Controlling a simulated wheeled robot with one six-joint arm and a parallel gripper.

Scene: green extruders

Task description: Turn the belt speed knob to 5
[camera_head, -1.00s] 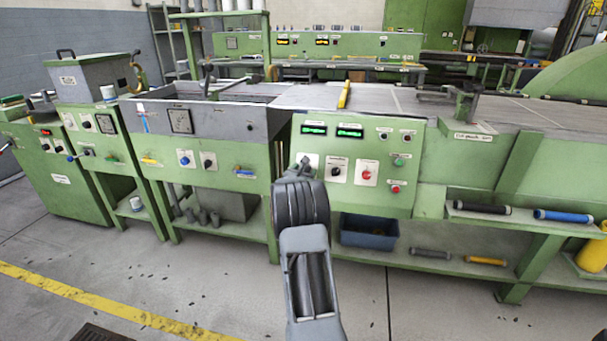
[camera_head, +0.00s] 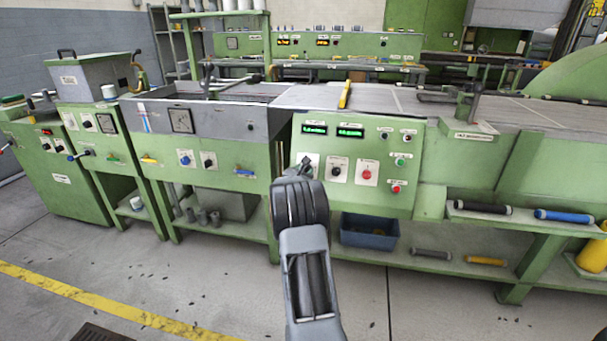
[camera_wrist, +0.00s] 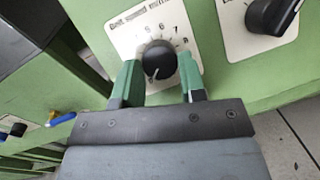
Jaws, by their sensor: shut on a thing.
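The belt speed knob (camera_wrist: 159,60) is round and black, on a white plate (camera_wrist: 122,28) with a number scale; 5, 6, 7 and 8 can be read along its top and right. Its white pointer line points down and slightly left in the wrist view, away from the 5 at the top. My gripper (camera_wrist: 160,80) has its green fingers on both sides of the knob and is shut on it. In the head view my own arm hides most of the knob and the fingers; part of the plate (camera_head: 313,158) shows.
A second black knob (camera_wrist: 275,14) sits close to the right; it also shows in the head view (camera_head: 337,171). A red knob (camera_head: 367,173) and several buttons are further right on the green panel (camera_head: 415,160). Two green displays (camera_head: 350,133) are above. A blue bin (camera_head: 369,231) stands below.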

